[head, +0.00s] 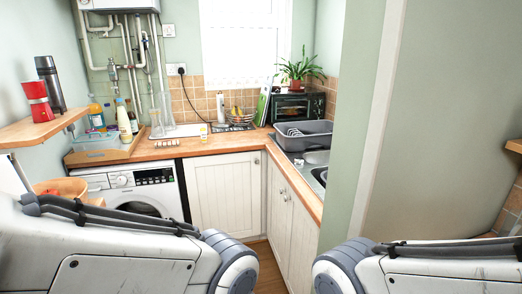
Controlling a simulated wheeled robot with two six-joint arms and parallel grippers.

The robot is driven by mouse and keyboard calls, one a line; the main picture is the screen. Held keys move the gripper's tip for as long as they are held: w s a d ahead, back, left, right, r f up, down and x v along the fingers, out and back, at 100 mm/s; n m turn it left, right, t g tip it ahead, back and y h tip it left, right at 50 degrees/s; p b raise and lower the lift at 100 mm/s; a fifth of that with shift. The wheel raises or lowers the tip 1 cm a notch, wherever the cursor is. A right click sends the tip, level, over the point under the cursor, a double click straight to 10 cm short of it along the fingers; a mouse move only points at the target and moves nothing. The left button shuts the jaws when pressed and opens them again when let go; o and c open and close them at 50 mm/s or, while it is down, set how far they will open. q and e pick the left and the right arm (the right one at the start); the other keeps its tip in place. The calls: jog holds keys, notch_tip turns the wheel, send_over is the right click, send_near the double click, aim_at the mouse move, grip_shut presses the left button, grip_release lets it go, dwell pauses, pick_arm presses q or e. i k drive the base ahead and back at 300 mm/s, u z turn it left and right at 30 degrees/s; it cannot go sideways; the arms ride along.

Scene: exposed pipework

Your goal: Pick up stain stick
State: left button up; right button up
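My left and right arms show at the bottom of the head view, and both of my grippers are out of view. Nothing of mine is near the counter items.
The wooden counter (226,143) runs over a washing machine (134,190) and white cupboards. A wall (352,120) juts out at right.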

aim_at(203, 130)
jog(key=u, duration=0.3)
jog(key=i, duration=1.45)
jog(key=u, duration=0.35)
